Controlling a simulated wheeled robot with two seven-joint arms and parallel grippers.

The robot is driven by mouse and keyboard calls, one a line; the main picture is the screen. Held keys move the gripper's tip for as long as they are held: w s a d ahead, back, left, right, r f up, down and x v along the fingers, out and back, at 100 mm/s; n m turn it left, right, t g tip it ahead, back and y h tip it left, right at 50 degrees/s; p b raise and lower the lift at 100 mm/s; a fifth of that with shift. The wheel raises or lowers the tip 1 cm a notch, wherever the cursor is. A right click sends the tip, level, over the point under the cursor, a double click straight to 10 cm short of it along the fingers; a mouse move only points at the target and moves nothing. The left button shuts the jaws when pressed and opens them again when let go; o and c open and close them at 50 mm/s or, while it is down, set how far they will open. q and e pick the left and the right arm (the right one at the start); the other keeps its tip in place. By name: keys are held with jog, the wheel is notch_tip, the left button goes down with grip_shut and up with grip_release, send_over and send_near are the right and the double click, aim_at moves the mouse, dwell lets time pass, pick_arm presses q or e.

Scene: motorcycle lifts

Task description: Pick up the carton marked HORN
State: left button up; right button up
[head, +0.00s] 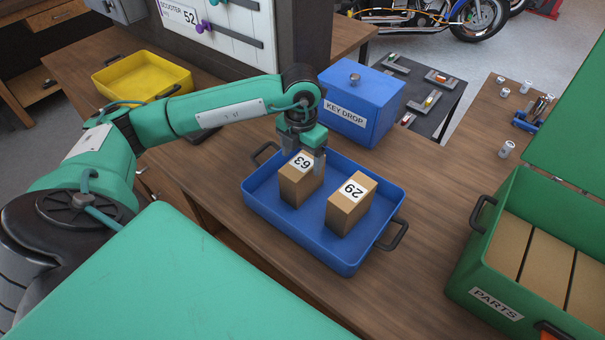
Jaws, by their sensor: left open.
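Two brown cartons stand in a blue tray (350,258). The left carton (296,190) has a white top label that looks like 63. The right carton (345,214) has one that looks like 29. I can read no HORN marking on any visible face; their other sides are hidden. My left gripper (304,155) is open, pointing down, with its fingers at the top of the left carton, one on each side. I cannot tell whether they touch it. My right gripper is not in view.
A blue KEY DROP box (366,92) stands just behind the tray. A green PARTS case (475,290) with flat brown contents is at the right. A yellow tray (125,90) sits at the back left. Bare wooden bench lies between the blue tray and the case.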

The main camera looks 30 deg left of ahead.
aim_at(302, 163)
pick_arm(q)
notch_tip(302, 163, down, 3)
jog(key=shift+w+d+f+p, duration=0.1)
jog(key=shift+w+f+p, duration=0.05)
jog(key=shift+p, duration=0.65)
jog(key=shift+f, duration=0.3)
jog(key=c, duration=1.2)
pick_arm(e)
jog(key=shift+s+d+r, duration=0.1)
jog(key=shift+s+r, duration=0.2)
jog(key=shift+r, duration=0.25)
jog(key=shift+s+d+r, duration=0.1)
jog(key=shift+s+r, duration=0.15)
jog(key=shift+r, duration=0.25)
pick_arm(q)
jog(key=shift+r, duration=0.15)
